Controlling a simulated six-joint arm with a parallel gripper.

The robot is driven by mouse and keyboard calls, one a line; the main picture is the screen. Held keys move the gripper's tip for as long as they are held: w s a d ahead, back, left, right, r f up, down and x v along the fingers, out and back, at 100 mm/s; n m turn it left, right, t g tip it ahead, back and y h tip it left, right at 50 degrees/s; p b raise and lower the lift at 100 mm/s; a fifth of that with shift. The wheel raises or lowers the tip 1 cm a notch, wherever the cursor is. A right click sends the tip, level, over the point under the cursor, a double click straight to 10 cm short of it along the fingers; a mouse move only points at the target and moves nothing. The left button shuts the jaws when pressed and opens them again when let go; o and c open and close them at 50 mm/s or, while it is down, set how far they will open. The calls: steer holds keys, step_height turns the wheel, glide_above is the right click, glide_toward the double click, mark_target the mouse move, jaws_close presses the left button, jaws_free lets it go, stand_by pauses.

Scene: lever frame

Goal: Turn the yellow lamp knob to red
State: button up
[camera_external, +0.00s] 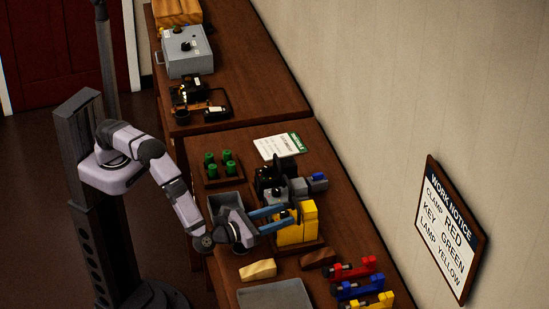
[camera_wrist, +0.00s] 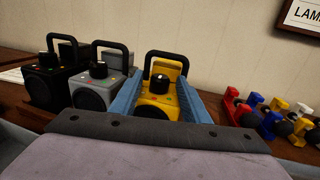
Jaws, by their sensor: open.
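The yellow lamp (camera_external: 297,228) stands on the near table, with a black handle above it in the wrist view. Its black knob (camera_wrist: 159,80) is on the sloped top with small coloured marks around it; which mark it points to is too small to tell. My gripper (camera_external: 289,214) is open, with its two blue fingers reaching toward the lamp. In the wrist view the fingers stand to the left and right of the yellow lamp (camera_wrist: 155,101), with the knob between them. I see no finger clearly touching the knob.
A grey lamp (camera_wrist: 88,89) and a black lamp (camera_wrist: 52,85) stand left of the yellow one. Red, blue and yellow clamps (camera_external: 362,288) lie to the right. A grey tray (camera_external: 275,296) and wood blocks (camera_external: 258,269) are nearby. A wall notice (camera_external: 447,232) reads clamp red, key green, lamp yellow.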

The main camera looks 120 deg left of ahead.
steer(key=shift+d, duration=0.1)
steer(key=b+v, duration=0.2)
steer(key=v, duration=0.5)
stand_by(0.4)
steer(key=s+a+n+g+h, duration=0.1)
steer(key=s+a+n+g, duration=0.1)
steer(key=s, duration=0.3)
steer(key=s+a+f+n+g+h, duration=0.1)
steer(key=s+n+g, duration=0.2)
steer(key=s, duration=0.2)
steer(key=s+a+f+n+g+h, duration=0.1)
steer(key=s+a+n+g+h, duration=0.1)
steer(key=s, duration=0.3)
steer(key=shift+a+n+g, duration=0.3)
steer(key=shift+n+g, duration=0.3)
steer(key=shift+g, duration=0.1)
steer(key=s+d+f+n+h+p, duration=0.1)
steer(key=s+d+n+h, duration=0.1)
steer(key=s+n+h, duration=0.3)
steer(key=s+d+f+n+g+h+p, duration=0.1)
steer(key=s+d+n+h, duration=0.2)
steer(key=s+n+h, duration=0.3)
steer(key=s+n, duration=0.5)
steer(key=s, duration=0.6)
steer(key=shift+s, duration=0.2)
